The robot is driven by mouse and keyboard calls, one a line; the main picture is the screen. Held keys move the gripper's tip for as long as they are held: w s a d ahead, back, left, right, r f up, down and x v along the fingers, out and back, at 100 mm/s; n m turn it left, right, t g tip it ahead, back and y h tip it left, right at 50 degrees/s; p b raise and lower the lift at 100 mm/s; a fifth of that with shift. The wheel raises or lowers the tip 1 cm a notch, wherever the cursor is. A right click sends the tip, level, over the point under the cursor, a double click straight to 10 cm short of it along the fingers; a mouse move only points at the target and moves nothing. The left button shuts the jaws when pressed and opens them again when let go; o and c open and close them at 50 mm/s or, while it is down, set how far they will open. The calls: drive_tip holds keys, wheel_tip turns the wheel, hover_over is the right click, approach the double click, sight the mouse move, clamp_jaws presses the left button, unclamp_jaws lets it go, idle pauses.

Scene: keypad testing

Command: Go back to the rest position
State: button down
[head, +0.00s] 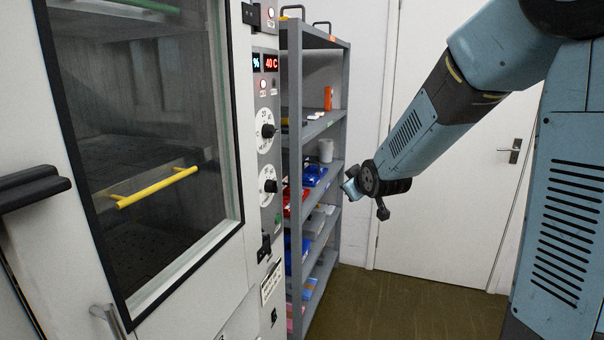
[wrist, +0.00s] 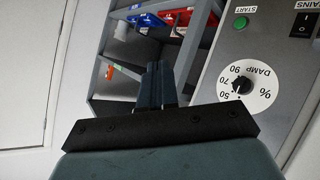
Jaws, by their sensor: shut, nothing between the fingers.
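My arm reaches from the upper right of the head view down toward the shelf and the cabinet's control panel. My gripper (head: 352,190) is at its end, small and partly hidden by the wrist there. In the wrist view my gripper (wrist: 160,82) shows its two fingers together, with nothing between them. It is in the air in front of the grey shelf rack (head: 338,110). The control panel (wrist: 212,125), with a DAMP dial (wrist: 240,86), is to the right of the fingers in the wrist view. I see no contact with either.
A large white cabinet (head: 240,295) with a glass door (head: 150,90) and yellow-handled tray (head: 155,187) fills the left. Its display (head: 271,63) reads 40 C. The shelf holds blue and red bins and a grey mug (head: 326,150). A white door (head: 440,140) stands behind; the floor (head: 420,305) before it is clear.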

drive_tip(key=s+d+r+m+g, duration=0.2)
drive_tip(key=s+d+m, duration=0.1)
drive_tip(key=s, duration=0.8)
drive_tip(key=s+d+r+m+g+h, duration=0.1)
drive_tip(key=s+d+r+m+g, duration=0.1)
drive_tip(key=s, duration=0.9)
drive_tip(key=s+d+r+m+g+h, duration=0.1)
drive_tip(key=s+d, duration=0.4)
drive_tip(key=s, duration=0.7)
drive_tip(key=r+m+g, duration=0.1)
drive_tip(key=m, duration=0.1)
drive_tip(key=shift+r+m+g, duration=0.25)
drive_tip(key=shift+m+g, duration=0.05)
drive_tip(key=shift+s, duration=0.1)
